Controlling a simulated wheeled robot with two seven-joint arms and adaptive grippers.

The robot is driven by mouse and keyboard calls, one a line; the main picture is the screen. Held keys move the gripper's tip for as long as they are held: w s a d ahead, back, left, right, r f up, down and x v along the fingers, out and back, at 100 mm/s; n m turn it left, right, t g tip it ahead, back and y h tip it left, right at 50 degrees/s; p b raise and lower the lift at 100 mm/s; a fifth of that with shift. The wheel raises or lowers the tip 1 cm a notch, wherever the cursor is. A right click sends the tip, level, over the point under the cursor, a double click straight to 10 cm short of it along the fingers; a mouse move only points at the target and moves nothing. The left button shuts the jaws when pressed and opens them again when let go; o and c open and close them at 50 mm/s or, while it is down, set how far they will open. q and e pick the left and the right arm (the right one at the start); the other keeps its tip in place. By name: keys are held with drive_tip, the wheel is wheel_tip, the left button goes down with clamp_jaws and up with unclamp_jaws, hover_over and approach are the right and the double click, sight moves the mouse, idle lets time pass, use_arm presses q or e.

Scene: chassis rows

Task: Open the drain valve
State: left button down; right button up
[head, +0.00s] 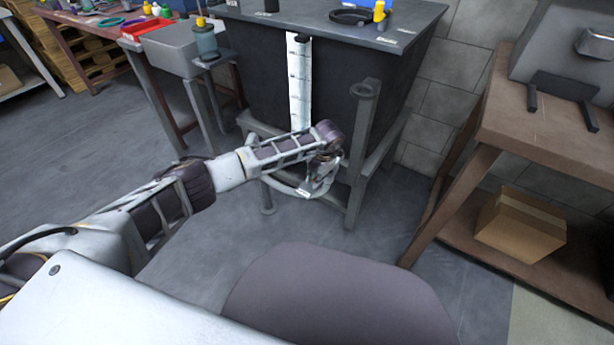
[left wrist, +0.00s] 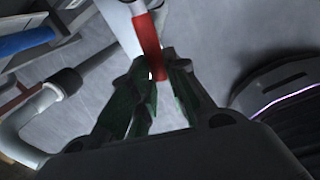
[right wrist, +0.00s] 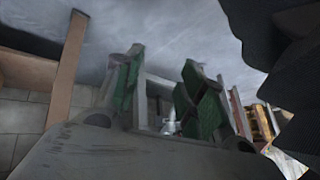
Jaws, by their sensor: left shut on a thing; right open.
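The red valve handle (left wrist: 148,45) shows in the left wrist view, where it reaches down from a pale metal part between my left fingertips. My left gripper (left wrist: 160,72) is shut on its lower end. In the head view my left gripper (head: 318,182) is below the front of the dark tank (head: 258,75), beside its grey stand, and my arm hides the valve. My right gripper (right wrist: 162,68) is open and empty in its own wrist view. It is not in the head view.
A grey elbow pipe (left wrist: 28,122) lies left of the handle in the left wrist view. The stand's leg (head: 362,150) is close right of my left gripper. A wooden bench (head: 535,125) with a cardboard box (head: 520,228) stands right. Floor at the left is clear.

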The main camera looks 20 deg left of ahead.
use_arm(q)
drive_tip(key=shift+s+d+n, duration=0.1)
drive_tip(key=shift+d+n, duration=0.25)
drive_tip(key=shift+n, duration=0.25)
drive_tip(key=c, duration=1.4)
unclamp_jaws()
drive_tip(key=shift+r, duration=0.15)
drive_tip(key=shift+s+d+r, duration=0.1)
drive_tip(key=shift+d+r, duration=0.15)
drive_tip(key=shift+r, duration=0.9)
drive_tip(key=shift+s+d+r, duration=0.1)
drive_tip(key=shift+d+r, duration=0.1)
drive_tip(key=shift+r, duration=1)
drive_tip(key=shift+s+d+r, duration=0.1)
drive_tip(key=shift+d+r, duration=0.15)
drive_tip(key=shift+r, duration=0.9)
